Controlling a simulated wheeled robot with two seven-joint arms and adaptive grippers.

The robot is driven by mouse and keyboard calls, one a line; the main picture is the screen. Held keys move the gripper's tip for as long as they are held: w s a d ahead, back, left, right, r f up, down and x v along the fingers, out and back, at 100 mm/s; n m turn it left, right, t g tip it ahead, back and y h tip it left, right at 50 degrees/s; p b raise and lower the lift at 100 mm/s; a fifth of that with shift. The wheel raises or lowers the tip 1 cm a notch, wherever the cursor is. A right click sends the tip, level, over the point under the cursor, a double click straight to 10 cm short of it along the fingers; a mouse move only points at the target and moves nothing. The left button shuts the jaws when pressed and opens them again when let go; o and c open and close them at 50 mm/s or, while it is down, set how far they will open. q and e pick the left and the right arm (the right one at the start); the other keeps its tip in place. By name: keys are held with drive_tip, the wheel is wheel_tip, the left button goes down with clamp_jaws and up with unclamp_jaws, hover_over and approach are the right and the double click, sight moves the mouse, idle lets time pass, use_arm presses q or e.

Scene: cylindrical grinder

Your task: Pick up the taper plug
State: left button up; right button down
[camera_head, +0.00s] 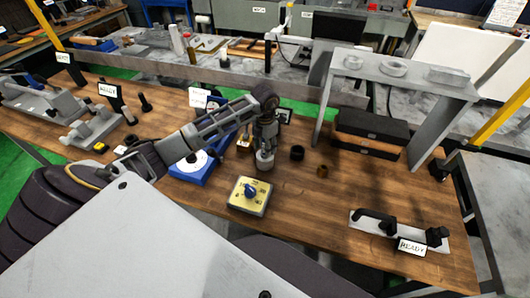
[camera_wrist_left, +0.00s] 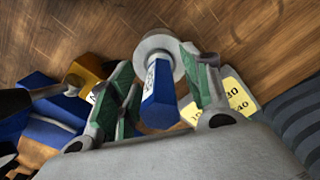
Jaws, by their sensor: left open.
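What looks like the taper plug (camera_wrist_left: 158,100) has a blue handle with a white label and stands at a round grey metal piece (camera_wrist_left: 158,50) in the left wrist view. My left gripper (camera_wrist_left: 156,68) is open, with one green-padded finger on each side of the blue handle. A gap shows on both sides, so it does not appear to be gripped. In the head view my left gripper (camera_head: 267,142) points down over the grey metal piece (camera_head: 264,161) on the wooden bench and hides most of the handle. My right gripper is not in view.
A yellow-faced box with a blue knob (camera_head: 249,193) sits just in front. A blue device (camera_head: 200,166) is left of the gripper. A black ring (camera_head: 297,153) and a brass ring (camera_head: 322,171) lie to the right. A grey stand (camera_head: 395,75) rises behind.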

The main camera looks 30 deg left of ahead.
use_arm(q)
drive_tip(key=shift+c, duration=0.2)
clamp_jaws()
drive_tip(key=shift+w+r, duration=0.1)
drive_tip(key=shift+r, duration=0.1)
drive_tip(key=shift+r+b, duration=0.85)
drive_tip(key=shift+r, duration=4.05)
